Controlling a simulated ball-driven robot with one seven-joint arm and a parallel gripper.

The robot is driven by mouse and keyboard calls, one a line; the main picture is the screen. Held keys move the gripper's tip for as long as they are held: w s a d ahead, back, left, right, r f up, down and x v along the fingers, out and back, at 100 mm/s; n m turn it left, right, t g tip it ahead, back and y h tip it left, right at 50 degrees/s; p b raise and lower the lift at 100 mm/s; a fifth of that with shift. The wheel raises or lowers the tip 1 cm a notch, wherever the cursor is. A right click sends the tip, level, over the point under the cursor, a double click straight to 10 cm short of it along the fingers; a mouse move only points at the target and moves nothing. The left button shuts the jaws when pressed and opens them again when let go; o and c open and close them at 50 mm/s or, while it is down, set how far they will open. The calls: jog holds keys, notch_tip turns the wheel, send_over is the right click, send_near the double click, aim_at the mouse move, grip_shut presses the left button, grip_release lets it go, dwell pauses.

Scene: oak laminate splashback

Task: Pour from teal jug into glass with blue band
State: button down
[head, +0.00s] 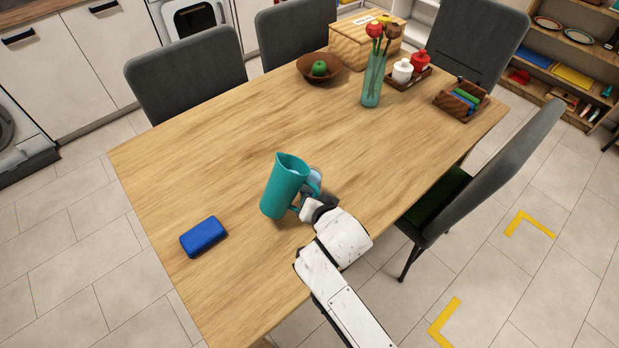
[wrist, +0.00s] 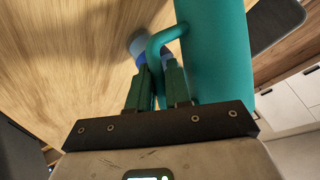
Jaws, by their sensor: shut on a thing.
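The teal jug (head: 282,190) is near the middle of the table, its open top facing up and its body leaning slightly in the head view. My gripper (head: 312,204) is shut on the jug's handle, at the jug's right side. In the wrist view the fingers (wrist: 160,72) close around the handle (wrist: 160,40) beside the jug's wall (wrist: 218,60). The glass with blue band (head: 316,177) is just behind the jug and gripper, mostly hidden. Part of its blue shows past the handle in the wrist view (wrist: 138,46). I cannot tell whether jug and glass touch.
A blue box-like block (head: 204,237) lies on the wooden table (head: 230,130) at front left. A vase with flowers (head: 373,82), a brown bowl with a green apple (head: 304,66), a wooden box and trays stand at the back. Chairs surround the table.

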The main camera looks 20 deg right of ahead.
jog(key=f+b, duration=0.1)
jog(key=f+h+b, duration=0.1)
jog(key=shift+a+b, duration=0.3)
jog(key=shift+b, duration=0.05)
jog(key=shift+a+f+n+h+b, duration=0.25)
jog(key=shift+n+h+b, duration=0.15)
jog(key=shift+h+b, duration=0.65)
jog(key=r+h+b, duration=0.1)
jog(key=b, duration=0.1)
jog(key=t+h+b, duration=0.1)
jog(key=b, duration=0.1)
jog(key=shift+a+r+n+h, duration=0.25)
jog(key=shift+a+r+n, duration=0.1)
jog(key=shift+n, duration=0.05)
jog(key=shift+a+r+h+b, duration=0.15)
jog(key=shift+r+h+b, duration=0.15)
jog(key=shift+r+b, duration=0.15)
jog(key=shift+r, duration=0.1)
jog(key=shift+s, duration=0.2)
